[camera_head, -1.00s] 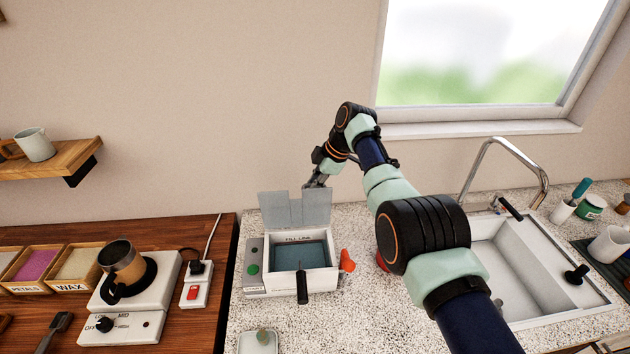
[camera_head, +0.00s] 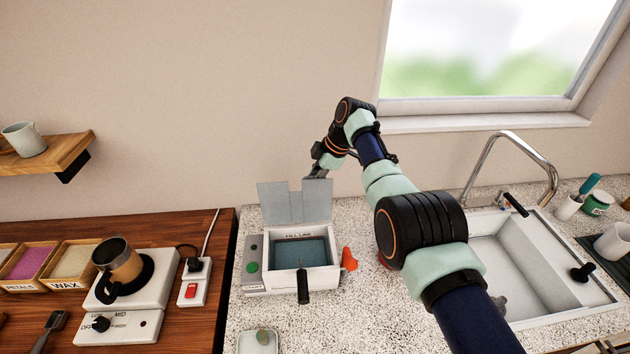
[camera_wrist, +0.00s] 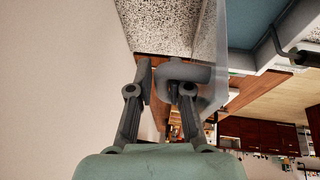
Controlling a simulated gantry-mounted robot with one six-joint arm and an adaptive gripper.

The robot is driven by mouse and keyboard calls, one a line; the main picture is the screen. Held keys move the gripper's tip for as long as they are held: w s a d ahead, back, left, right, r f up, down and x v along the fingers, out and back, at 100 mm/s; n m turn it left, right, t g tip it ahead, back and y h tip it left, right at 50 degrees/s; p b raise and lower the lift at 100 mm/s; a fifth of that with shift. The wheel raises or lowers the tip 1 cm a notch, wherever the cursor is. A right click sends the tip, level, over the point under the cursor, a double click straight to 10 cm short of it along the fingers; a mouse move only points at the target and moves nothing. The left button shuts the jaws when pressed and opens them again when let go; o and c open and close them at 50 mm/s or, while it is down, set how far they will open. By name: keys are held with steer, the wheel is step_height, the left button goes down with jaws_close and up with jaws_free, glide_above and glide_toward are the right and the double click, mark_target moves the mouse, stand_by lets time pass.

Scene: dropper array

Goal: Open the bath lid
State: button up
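The bath (camera_head: 318,283) is a white box with dark liquid inside, on the speckled counter. Its grey, slightly see-through lid (camera_head: 295,207) with a notched top edge stands up at the back, so the bath is uncovered. My gripper (camera_wrist: 156,80) is behind the lid; in the head view the lid and arm partly hide it. In the wrist view the fingers are apart with a narrow gap. A grey loop, seemingly the lid's handle (camera_wrist: 185,71), lies at the right finger beside the lid panel. Whether the finger touches it is unclear.
A dark handle (camera_head: 303,286) sticks out at the bath's front, and an orange-red piece (camera_head: 348,259) is at its right. A sink (camera_head: 510,265) with a tap lies right. A hot plate with a pot (camera_head: 120,262) stands left. A pale dish (camera_head: 258,342) is in front.

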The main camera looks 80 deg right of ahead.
steer(key=shift+o, duration=0.5)
steer(key=shift+d+r, duration=0.55)
steer(key=shift+r, duration=0.15)
steer(key=v, duration=1.1)
steer(key=shift+s+a+r, duration=0.25)
steer(key=shift+s, duration=0.05)
